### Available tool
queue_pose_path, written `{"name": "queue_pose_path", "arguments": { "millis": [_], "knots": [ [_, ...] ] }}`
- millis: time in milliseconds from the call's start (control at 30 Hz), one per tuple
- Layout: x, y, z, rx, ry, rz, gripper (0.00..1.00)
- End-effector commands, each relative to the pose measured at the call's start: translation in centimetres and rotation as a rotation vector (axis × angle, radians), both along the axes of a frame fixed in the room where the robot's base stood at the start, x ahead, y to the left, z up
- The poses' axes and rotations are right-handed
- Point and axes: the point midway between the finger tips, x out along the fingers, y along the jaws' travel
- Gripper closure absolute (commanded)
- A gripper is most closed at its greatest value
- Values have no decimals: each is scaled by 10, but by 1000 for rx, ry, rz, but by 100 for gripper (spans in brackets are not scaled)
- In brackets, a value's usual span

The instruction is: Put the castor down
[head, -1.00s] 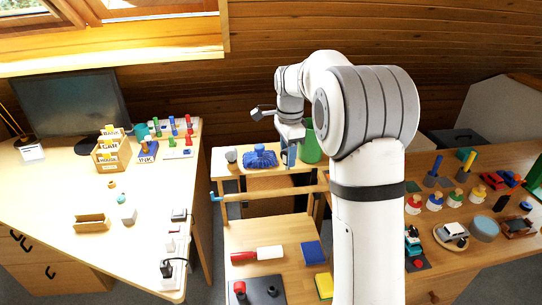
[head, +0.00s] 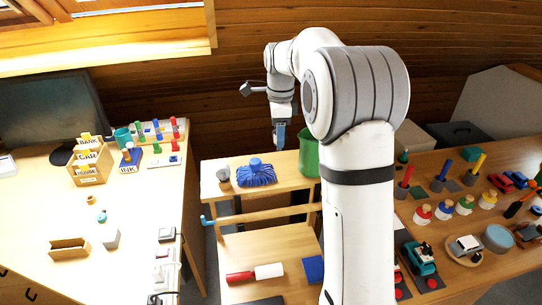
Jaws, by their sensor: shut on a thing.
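My gripper (head: 279,140) points down above the back of the small wooden bench (head: 292,181), between the blue mop-like bundle and the green bin. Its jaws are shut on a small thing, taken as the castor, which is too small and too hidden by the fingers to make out. The fingertips look blue. They appear a little above or behind the bench top; the exact gap cannot be told. My arm covers the view to the right of the gripper.
A green bin (head: 308,155) is close on the right. A wooden rail (head: 265,216) runs along the front. Bare bench top shows between bundle and bin.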

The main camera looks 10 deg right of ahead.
Motion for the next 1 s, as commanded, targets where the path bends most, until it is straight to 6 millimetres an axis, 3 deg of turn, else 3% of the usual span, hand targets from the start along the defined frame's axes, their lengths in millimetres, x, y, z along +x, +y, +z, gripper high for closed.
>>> {"name": "queue_pose_path", "arguments": {
  "millis": [100,333,500,1000],
  "knots": [
    [0,2,-20,0,2,5,85],
    [0,6,-39,0,2,11,85],
    [0,7,-63,1,4,13,85],
    [0,7,-74,0,0,14,85]
  ]
}}
